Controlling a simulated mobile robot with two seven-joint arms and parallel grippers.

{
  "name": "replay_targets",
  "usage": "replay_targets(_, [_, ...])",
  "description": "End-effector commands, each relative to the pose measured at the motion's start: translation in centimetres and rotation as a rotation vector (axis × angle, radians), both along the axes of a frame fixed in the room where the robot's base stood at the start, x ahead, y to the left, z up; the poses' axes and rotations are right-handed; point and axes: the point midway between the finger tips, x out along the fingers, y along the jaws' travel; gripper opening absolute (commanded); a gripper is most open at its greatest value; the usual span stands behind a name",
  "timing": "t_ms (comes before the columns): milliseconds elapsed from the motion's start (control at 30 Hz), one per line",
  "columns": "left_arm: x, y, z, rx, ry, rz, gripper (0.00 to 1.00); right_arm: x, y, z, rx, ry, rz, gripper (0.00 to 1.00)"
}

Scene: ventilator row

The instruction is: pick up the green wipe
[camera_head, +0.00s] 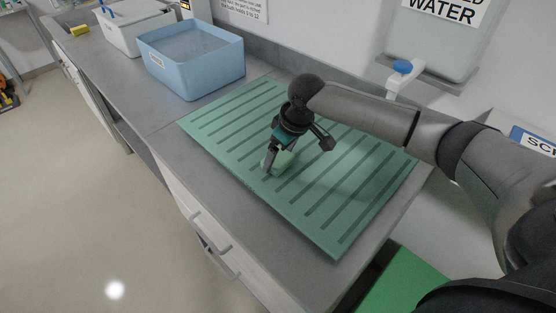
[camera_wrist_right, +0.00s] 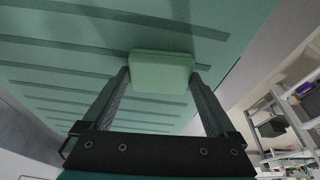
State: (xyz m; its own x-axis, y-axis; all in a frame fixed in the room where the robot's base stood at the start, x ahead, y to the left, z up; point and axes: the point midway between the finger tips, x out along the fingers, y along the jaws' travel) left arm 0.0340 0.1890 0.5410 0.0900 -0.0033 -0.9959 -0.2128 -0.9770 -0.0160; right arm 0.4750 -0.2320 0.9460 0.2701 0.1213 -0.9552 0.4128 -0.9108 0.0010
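The green wipe (camera_head: 284,160) is a small pale green block at the ribbed green mat (camera_head: 330,240). In the right wrist view the wipe (camera_wrist_right: 162,72) sits between the two fingertips of my right gripper (camera_wrist_right: 161,80). One finger is at each side of it, with no clear gap. In the head view my right gripper (camera_head: 278,163) points down at the wipe, and one finger covers part of its left side. I cannot tell whether the fingers press on it or whether it is off the mat. My left gripper is not in view.
A blue bin (camera_head: 192,62) and a white bin (camera_head: 132,28) stand on the grey counter (camera_head: 165,145) at the upper left. A water container (camera_head: 435,45) with a blue-capped tap (camera_head: 402,67) is at the wall behind. The mat around the wipe is otherwise clear.

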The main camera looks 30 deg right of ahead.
Motion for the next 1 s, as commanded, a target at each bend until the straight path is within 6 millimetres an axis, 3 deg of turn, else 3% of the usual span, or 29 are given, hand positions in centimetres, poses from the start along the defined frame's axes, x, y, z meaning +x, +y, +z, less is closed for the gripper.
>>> replay_targets(67, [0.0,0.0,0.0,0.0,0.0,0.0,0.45,0.0,0.0,0.0,0.0,0.0,0.0,0.8])
replay_targets(433, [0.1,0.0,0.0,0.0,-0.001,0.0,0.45,0.0,0.0,0.0,0.0,0.0,0.0,0.39])
replay_targets(767, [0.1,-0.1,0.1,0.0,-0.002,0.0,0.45,0.0,0.0,0.4,0.0,-0.001,0.0,0.39])
replay_targets(1000, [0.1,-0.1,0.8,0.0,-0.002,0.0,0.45,0.1,0.0,3.4,0.001,-0.004,0.0,0.39])
